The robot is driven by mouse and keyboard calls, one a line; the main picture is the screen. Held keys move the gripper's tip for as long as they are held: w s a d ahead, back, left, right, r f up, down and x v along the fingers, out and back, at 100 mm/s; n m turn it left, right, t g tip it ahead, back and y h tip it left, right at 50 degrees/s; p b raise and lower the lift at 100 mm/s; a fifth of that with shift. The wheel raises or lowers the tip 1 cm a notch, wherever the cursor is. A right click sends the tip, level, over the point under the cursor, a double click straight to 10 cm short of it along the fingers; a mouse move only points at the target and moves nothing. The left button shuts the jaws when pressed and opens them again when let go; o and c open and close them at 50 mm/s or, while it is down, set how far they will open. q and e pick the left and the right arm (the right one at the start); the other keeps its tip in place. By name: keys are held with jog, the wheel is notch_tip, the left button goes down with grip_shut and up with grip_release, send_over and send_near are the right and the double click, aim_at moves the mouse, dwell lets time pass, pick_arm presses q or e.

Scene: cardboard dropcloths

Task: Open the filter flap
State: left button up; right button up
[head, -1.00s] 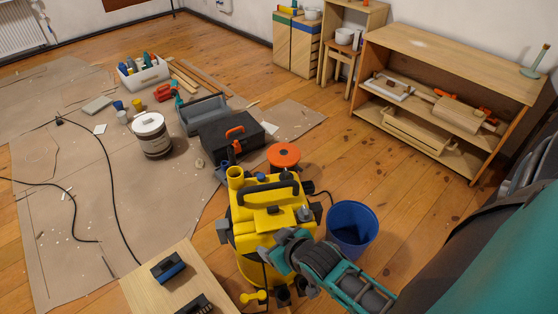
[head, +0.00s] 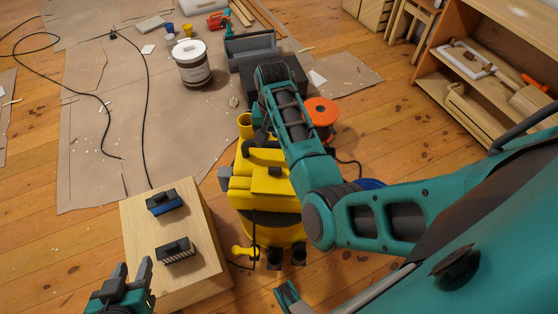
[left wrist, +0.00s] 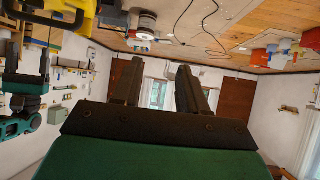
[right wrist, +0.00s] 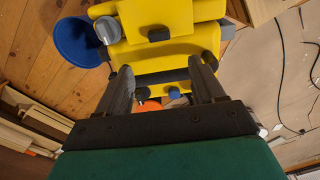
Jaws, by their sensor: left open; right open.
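The yellow vacuum (head: 262,190) stands on the floor, partly covered by my right arm in the head view. It fills the top middle of the right wrist view (right wrist: 160,15), where a yellow panel with a small dark tab (right wrist: 158,35) shows; I cannot tell for sure whether this is the filter flap. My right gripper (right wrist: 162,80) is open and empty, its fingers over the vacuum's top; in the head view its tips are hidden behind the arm. My left gripper (head: 132,271) is open and empty at the lower left, beside the wooden box's front; it also shows in the left wrist view (left wrist: 157,72).
The wooden box (head: 205,270) left of the vacuum carries a blue-and-black block (head: 165,202) and a dark ribbed block (head: 175,250). A blue bucket (right wrist: 82,42) and an orange reel (head: 321,112) stand close to the vacuum. A shelf (head: 470,85) is at the right.

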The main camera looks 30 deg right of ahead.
jog(key=b, duration=0.4)
send_over(274, 181)
jog(key=w+d, duration=0.2)
jog(key=w, duration=0.1)
jog(key=f, duration=1)
jog(key=shift+s+a+f, duration=0.1)
jog(key=shift+s, duration=0.1)
pick_arm(q)
jog(key=shift+w+d+f, duration=0.2)
jog(key=shift+d+f, duration=0.1)
jog(key=shift+f, duration=0.4)
jog(key=shift+w+d+f, duration=0.2)
jog(key=shift+d+f, duration=0.05)
jog(key=shift+f, duration=0.45)
pick_arm(e)
jog(key=shift+f, duration=0.8)
pick_arm(q)
jog(key=shift+s, duration=0.1)
pick_arm(e)
jog(key=shift+c, duration=1.2)
pick_arm(q)
jog(key=shift+f, duration=0.1)
pick_arm(e)
grip_shut()
